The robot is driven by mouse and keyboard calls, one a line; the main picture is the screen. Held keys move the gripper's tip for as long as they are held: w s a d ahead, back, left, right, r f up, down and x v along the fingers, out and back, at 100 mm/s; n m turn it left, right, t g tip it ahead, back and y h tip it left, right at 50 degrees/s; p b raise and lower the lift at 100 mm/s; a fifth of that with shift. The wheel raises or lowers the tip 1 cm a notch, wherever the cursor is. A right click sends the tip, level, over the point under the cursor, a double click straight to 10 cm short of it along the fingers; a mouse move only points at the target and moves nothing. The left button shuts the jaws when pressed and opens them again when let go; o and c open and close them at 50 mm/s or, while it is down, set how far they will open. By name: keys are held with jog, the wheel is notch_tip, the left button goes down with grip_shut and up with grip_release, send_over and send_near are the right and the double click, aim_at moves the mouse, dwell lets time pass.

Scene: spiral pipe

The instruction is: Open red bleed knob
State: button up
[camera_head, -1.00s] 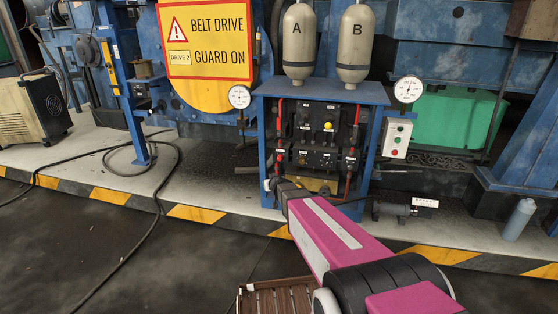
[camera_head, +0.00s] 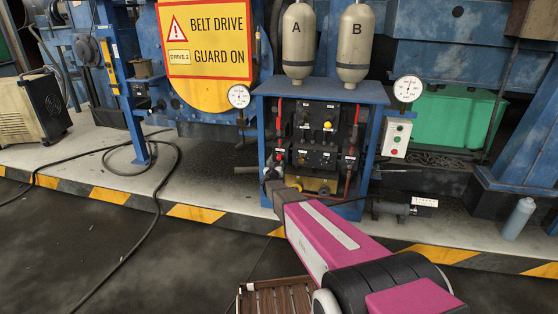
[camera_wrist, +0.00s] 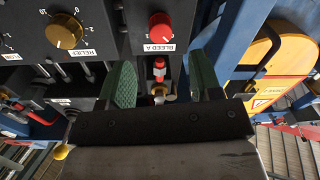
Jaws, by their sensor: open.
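The red bleed knob (camera_wrist: 159,24) shows at the top of the wrist view, on a dark panel with a "BLEED A" label beside it. My gripper (camera_wrist: 162,72) is open, with one green finger on each side of the picture's middle. The knob lies past the fingertips, roughly in line with the gap between them, and nothing is held. A red and brass fitting (camera_wrist: 159,70) shows between the fingers. In the head view, my gripper is at the lower left of the valve panel (camera_head: 322,122), too small to make out clearly. I cannot pick out the knob there.
A gold relief knob (camera_wrist: 64,31) sits left of the red knob. Blue frame posts and a yellow guard (camera_wrist: 272,55) stand at the right of the wrist view. In the head view, a gauge (camera_head: 407,88) and a button box (camera_head: 396,137) flank the panel's right side.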

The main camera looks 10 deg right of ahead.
aim_at(279, 158)
jog(key=x, duration=0.7)
jog(key=shift+w+d, duration=0.1)
jog(key=shift+w, duration=0.2)
jog(key=c, duration=0.9)
